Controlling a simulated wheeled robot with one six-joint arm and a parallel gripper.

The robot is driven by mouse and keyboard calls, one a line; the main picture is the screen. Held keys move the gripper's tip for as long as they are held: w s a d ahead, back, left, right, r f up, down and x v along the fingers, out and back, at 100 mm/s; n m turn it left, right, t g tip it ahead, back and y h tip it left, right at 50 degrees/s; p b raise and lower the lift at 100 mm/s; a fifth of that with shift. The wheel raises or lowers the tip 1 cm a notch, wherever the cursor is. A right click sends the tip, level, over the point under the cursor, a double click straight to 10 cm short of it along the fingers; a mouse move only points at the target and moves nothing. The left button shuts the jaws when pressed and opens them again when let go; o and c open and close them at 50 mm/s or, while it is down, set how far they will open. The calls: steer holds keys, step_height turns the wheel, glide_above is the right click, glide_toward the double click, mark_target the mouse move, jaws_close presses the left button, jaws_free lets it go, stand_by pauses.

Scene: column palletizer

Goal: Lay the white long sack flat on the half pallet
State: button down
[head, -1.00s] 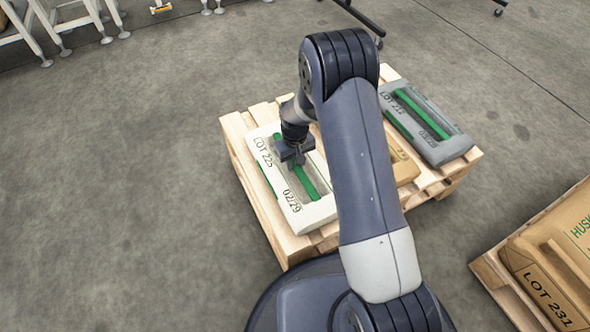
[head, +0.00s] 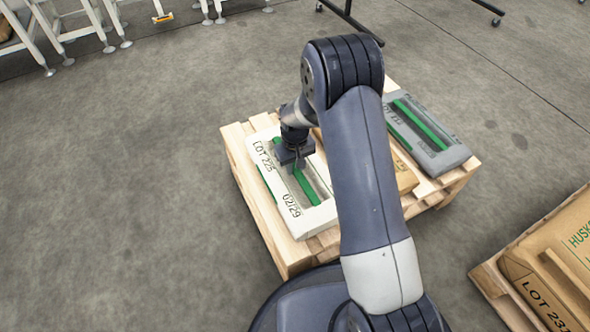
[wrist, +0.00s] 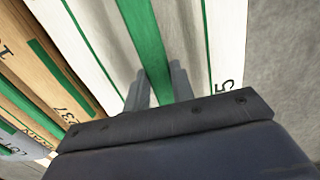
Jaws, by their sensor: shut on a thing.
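The white long sack (head: 318,218), with a green strip handle and the print LOT 225 and 02/29, lies flat over the left end of the wooden half pallet (head: 262,222). It also shows in the wrist view (wrist: 95,45). My gripper (head: 299,166) is above the middle of the sack, shut on its green strip handle (wrist: 150,50), with a finger on each side of it. I cannot tell whether the sack's underside touches the boards. My arm hides part of the pallet's middle.
A tan sack (head: 403,176) lies in the pallet's middle, partly behind my arm. A grey sack (head: 455,155) lies at its right end. Another pallet (head: 492,283) with a brown sack (head: 555,262) is at lower right. White-legged stands (head: 75,40) are at upper left. Floor to the left is clear.

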step_height(320, 180, up, 6)
steer(key=shift+w+r+p, duration=0.1)
steer(key=shift+r+p, duration=0.15)
steer(key=shift+p, duration=0.85)
steer(key=shift+d+r+p, duration=0.2)
steer(key=shift+r+p, duration=0.4)
steer(key=s+d+r+m+p, duration=0.1)
steer(key=s+d+r+p, duration=0.2)
steer(key=r+p, duration=0.3)
steer(key=s+d+r+m+p, duration=0.2)
steer(key=s+d+r+p, duration=0.2)
steer(key=p, duration=1.1)
steer(key=s+d+r+m+p, duration=0.1)
steer(key=s+d+r+p, duration=0.2)
steer(key=r+p, duration=0.5)
steer(key=shift+s+d+m+p, duration=0.3)
steer(key=shift+d+p, duration=0.1)
steer(key=shift+p, duration=0.8)
